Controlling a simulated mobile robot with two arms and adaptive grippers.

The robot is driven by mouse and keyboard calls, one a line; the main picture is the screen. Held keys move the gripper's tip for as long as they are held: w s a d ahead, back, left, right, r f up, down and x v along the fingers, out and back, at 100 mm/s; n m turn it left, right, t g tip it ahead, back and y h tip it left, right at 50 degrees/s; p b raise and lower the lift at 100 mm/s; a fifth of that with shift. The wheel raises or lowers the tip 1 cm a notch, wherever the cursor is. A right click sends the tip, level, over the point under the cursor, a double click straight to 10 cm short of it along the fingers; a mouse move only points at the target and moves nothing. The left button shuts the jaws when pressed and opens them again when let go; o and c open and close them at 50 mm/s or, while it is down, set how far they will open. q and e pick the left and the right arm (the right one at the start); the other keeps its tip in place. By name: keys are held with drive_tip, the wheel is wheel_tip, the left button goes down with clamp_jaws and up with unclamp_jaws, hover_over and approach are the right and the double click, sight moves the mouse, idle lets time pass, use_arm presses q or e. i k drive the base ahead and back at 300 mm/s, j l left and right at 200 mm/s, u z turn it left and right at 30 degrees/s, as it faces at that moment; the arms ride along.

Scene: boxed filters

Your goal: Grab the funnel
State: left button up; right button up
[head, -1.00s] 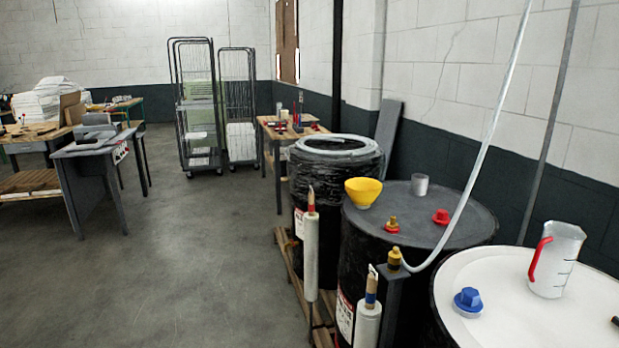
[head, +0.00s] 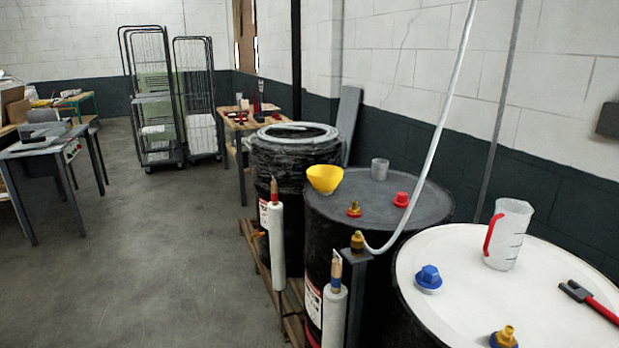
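The yellow funnel (head: 324,179) sits on the top of the middle black drum (head: 388,212), near its left edge. It looks like a small bowl with its wide mouth up. Its lower part is partly out of sight against the drum top. Neither of my grippers shows in the head view.
On the same drum are a grey cup (head: 380,169), a red cap (head: 401,199) and a brass fitting (head: 354,209). A white-topped drum (head: 460,262) in front holds a jug (head: 508,234), a blue cap (head: 429,278) and a red-handled tool (head: 590,300). Open floor (head: 150,260) lies left.

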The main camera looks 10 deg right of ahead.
sight(323, 178)
drive_tip(key=i+j+z, duration=0.1)
drive_tip(key=i, duration=0.35)
drive_tip(key=i+j+z, duration=0.15)
drive_tip(key=i, duration=0.3)
drive_tip(key=i+j+z, duration=0.1)
drive_tip(key=i+j, duration=0.15)
drive_tip(key=i, duration=0.15)
